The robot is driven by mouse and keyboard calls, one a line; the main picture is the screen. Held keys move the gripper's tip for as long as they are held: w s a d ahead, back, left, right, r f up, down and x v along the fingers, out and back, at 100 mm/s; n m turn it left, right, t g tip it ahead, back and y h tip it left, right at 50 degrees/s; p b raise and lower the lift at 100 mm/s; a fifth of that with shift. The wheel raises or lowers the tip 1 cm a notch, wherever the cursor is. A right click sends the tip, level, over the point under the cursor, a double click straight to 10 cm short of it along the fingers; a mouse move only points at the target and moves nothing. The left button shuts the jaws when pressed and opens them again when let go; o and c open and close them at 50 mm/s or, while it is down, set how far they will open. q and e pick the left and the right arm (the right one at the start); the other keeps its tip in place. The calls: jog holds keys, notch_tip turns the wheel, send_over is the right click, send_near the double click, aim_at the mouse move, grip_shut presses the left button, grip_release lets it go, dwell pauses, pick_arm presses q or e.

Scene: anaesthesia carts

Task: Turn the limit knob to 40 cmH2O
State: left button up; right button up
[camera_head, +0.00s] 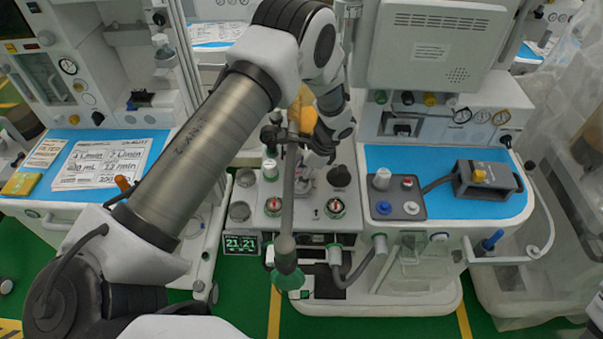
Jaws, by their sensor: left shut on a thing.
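The grey panel block (255,190) of the middle anaesthesia cart carries several dials and knobs. My left arm comes in from the left and reaches over it. My left gripper (312,158) points down at the back of this block and is shut on what seems to be the limit knob. The gripper and wrist hide most of that knob, and its scale and pointer cannot be read. A black round knob (340,176) stands just right of the gripper. My right gripper is not in view.
A small display (241,244) reads 21 21. The blue worktop (440,160) at right holds a grey tray (397,208) and a dark box (487,181).

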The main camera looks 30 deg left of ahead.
pick_arm(q)
jog(key=shift+s+m+t+y+b, duration=0.15)
jog(key=shift+m+t, duration=0.25)
jog(key=shift+m, duration=0.7)
jog(key=shift+w+m+t+y+b, duration=0.15)
jog(key=shift+m+t, duration=0.25)
jog(key=shift+m, duration=0.7)
jog(key=o, duration=1.1)
jog(key=shift+o, duration=0.2)
jog(key=v, duration=1.2)
jog(key=shift+d, duration=0.1)
